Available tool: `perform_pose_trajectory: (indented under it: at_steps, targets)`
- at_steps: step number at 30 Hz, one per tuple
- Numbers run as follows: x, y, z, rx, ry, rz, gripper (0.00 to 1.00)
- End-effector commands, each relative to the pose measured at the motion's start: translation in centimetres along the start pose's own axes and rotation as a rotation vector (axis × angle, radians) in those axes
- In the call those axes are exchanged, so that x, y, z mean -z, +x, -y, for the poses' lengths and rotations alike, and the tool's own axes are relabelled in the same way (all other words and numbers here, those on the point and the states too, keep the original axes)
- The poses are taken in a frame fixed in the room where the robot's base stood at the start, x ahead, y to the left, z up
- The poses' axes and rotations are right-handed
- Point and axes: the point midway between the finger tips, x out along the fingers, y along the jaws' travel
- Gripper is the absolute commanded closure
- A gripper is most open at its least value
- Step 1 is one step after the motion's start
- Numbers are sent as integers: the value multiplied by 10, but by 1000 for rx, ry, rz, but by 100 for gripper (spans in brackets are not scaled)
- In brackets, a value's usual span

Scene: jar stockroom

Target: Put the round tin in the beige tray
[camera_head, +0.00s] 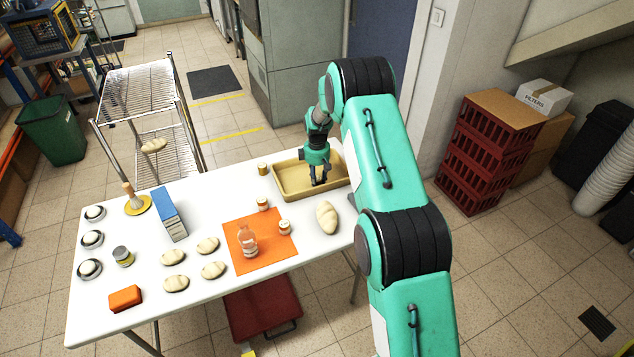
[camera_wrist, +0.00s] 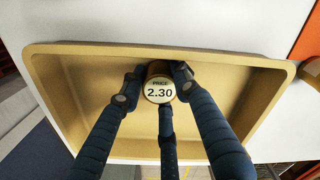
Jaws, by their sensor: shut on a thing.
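The beige tray (camera_head: 283,190) lies at the back right of the white table. In the wrist view its rim (camera_wrist: 215,53) surrounds my fingers. My gripper (camera_head: 319,181) points down inside the tray. In the wrist view my gripper (camera_wrist: 157,80) is shut on the round tin (camera_wrist: 158,91), whose pale round top reads "PRICE 2.30". The fingers hide much of the tin in the head view. I cannot tell whether the tin touches the tray floor. The tray holds nothing else that I can see.
A small jar (camera_head: 263,168) stands just left of the tray. A bread loaf (camera_head: 327,217), more jars and a clear bottle (camera_head: 248,241) on an orange mat (camera_head: 272,257) are in front. A blue box (camera_head: 170,214) and several buns are further left.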

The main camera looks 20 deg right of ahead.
Motion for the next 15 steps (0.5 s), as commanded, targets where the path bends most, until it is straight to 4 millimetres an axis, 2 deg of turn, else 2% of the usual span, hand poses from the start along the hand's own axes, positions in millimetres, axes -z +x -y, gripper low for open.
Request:
perform_pose_trajectory:
  at_steps: [7, 8, 9, 15]
  targets:
    - [0, 3, 0, 0, 0, 0, 95]
    - [0, 3, 0, 0, 0, 0, 65]
    - [0, 3, 0, 0, 0, 0, 61]
    - [0, 3, 0, 0, 0, 0, 61]
